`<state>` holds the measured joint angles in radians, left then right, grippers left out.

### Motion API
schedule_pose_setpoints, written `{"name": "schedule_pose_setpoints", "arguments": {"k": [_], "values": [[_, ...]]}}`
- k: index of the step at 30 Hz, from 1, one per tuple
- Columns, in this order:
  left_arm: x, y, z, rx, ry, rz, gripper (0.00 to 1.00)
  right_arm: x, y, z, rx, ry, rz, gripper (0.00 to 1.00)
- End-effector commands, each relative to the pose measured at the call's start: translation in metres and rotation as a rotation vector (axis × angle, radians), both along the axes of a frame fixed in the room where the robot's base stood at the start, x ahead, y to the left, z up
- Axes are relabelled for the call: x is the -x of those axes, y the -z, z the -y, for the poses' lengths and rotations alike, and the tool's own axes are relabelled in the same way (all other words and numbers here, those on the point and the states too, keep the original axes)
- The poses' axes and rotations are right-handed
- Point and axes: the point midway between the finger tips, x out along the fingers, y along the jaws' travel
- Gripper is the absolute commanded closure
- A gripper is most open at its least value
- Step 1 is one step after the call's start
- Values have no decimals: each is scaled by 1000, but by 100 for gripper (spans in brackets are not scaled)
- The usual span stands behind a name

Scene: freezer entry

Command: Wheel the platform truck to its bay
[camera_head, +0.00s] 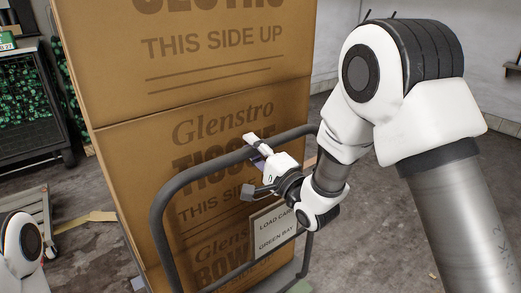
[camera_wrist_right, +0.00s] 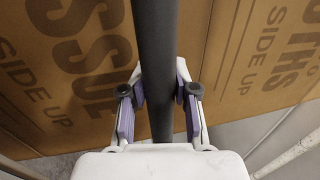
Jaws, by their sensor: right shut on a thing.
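The platform truck's dark grey hoop handle (camera_head: 215,164) stands in front of a tall stack of brown cartons (camera_head: 215,98). My right gripper (camera_head: 258,148) is shut on the top bar of the handle. In the right wrist view the bar (camera_wrist_right: 155,45) runs between the purple-padded fingers of the gripper (camera_wrist_right: 158,92). A white card (camera_head: 276,232) reading "LOAD CARD" and "GREEN BAY" hangs within the hoop. The truck's deck is mostly hidden below the cartons and the frame edge. My left gripper is out of view; only part of my left arm shows at lower left.
A dark rack (camera_head: 30,105) with green-filled mesh stands at left. A low grey wheeled thing (camera_head: 33,212) is on the floor below it. Tan strips (camera_head: 85,219) lie on the floor left of the cartons. Bare concrete floor (camera_head: 400,235) shows at right, before a white wall.

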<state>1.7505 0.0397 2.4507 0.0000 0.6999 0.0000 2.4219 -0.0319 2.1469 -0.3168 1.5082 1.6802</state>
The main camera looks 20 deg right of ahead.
Motion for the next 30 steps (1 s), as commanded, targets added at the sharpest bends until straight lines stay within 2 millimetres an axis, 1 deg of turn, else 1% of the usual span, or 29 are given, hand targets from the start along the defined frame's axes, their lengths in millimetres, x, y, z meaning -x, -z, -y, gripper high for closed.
{"name": "schedule_pose_setpoints", "arguments": {"k": [1,3,11,12,14,24,26,29,30], "values": [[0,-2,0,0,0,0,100,-6,-5,-2,0,0,11,100],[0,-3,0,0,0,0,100,-12,-4,-5,0,0,10,100],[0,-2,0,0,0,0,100,-12,0,-6,0,-2,0,100],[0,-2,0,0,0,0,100,-12,1,-6,0,-2,-1,66],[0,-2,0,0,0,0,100,-12,1,-6,0,-2,-1,46],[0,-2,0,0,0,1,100,-10,0,-4,-1,0,3,46],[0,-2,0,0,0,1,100,-4,1,-2,-1,0,1,46],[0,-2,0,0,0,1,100,12,4,4,-4,1,1,46],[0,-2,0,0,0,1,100,21,7,8,-4,1,-1,46]]}}
